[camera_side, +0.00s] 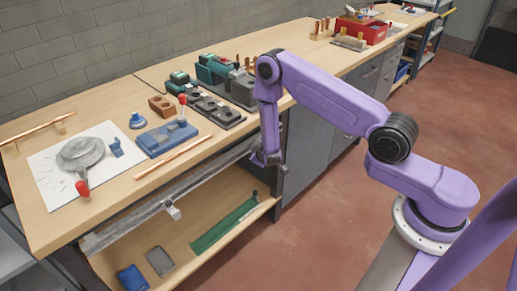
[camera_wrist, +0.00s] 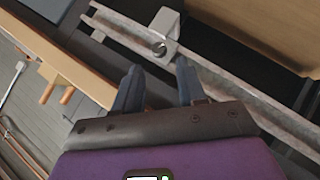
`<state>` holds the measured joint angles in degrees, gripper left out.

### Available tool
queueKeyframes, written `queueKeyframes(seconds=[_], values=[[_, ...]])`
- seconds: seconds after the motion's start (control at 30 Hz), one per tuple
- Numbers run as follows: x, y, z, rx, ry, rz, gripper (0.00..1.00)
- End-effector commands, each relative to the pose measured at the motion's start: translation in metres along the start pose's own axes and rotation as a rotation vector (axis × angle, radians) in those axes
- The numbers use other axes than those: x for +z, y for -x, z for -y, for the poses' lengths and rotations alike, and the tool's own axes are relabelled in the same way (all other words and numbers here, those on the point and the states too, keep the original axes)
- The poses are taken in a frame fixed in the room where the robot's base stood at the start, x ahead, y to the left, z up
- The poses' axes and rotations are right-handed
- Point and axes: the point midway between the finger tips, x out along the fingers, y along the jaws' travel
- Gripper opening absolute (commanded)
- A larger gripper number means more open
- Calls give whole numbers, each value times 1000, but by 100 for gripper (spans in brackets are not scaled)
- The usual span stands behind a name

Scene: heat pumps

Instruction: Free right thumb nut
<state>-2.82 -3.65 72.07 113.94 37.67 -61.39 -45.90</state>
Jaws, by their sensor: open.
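A long grey metal rail (camera_side: 135,222) runs along the front of the workbench, with a bracket (camera_side: 173,211) near its middle. In the wrist view the rail (camera_wrist: 215,72) crosses diagonally, and a light metal bracket (camera_wrist: 166,22) sits over it. A small round knob, which looks like a thumb nut (camera_wrist: 159,47), is on that bracket's face. My gripper (camera_side: 266,160) is at the rail's right end. In the wrist view my gripper (camera_wrist: 158,76) is open and empty, its fingers pointing at the nut, which appears just beyond the gap. In the side view my gripper hides this nut.
The bench top (camera_side: 105,190) above holds a blue vise-like tool (camera_side: 165,138), a copper tube (camera_side: 172,158) and a white sheet (camera_side: 50,190). The lower shelf (camera_side: 185,250) carries a green bar (camera_side: 225,225) and small boxes. Open floor lies right of the bench.

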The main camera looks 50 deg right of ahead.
Motion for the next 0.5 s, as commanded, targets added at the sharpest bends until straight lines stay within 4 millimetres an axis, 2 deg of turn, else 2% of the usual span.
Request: queueKeyframes(seconds=[0.23,0.5], values=[[-3,-8,-5,-71,-90,-30,40],[-5,-20,-20,-340,-368,-73,40]])
